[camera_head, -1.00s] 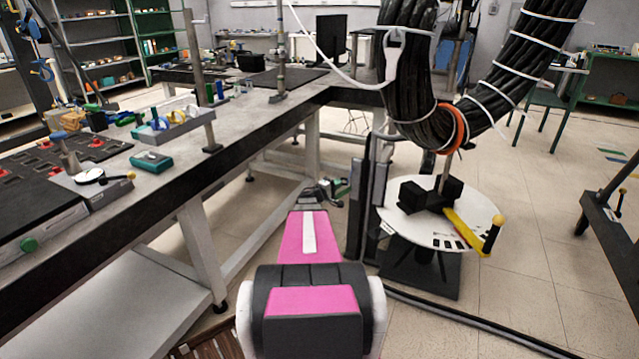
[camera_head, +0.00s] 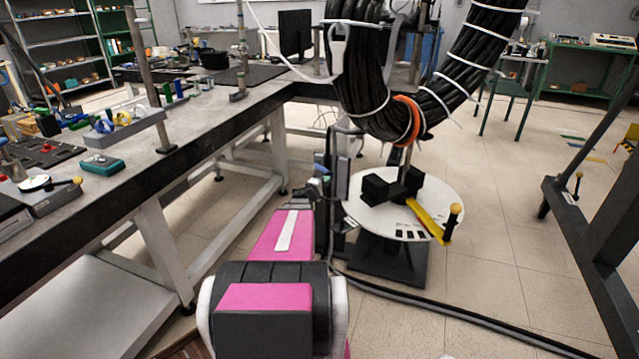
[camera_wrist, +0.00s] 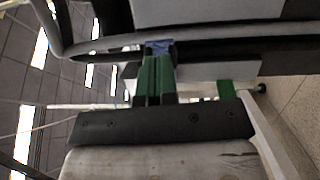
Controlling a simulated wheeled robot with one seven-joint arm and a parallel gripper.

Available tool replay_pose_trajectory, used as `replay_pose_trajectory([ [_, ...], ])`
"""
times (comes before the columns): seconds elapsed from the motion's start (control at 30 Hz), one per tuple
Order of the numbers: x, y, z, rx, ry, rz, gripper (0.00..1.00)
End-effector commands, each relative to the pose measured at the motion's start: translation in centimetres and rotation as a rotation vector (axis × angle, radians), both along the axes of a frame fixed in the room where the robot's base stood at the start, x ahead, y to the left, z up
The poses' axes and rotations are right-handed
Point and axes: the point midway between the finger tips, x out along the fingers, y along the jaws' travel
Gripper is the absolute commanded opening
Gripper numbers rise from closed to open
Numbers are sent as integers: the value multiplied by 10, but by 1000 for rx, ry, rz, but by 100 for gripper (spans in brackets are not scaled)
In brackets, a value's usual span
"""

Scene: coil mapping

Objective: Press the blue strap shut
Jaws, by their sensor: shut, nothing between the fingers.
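A small blue patch (camera_wrist: 158,47) shows at the fingertips in the wrist view, against long grey and black bars; I cannot tell for sure whether it is the blue strap or whether it is closed. My gripper (camera_wrist: 155,60) has green fingers, shut together with nothing between them, their tips at or very near the blue patch. In the head view my gripper (camera_head: 321,178) is small and partly hidden, close to the dark upright post (camera_head: 340,185). No strap can be made out clearly there.
A thick black cable bundle (camera_head: 360,80) with white ties and an orange band (camera_head: 408,118) hangs above a round white table (camera_head: 375,215) with a yellow handle (camera_head: 430,220). The long workbench (camera_head: 215,110) stands at left. A black cable (camera_head: 450,317) crosses the floor.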

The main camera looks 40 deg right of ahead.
Motion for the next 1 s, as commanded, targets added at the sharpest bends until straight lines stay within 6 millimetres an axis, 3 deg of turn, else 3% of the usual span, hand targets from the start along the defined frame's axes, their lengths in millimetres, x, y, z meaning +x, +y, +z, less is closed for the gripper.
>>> replay_pose_trajectory([
  [0.5,-15,-61,0,-1,0,-2,0],
  [1.0,-16,-82,0,0,0,-1,0],
])
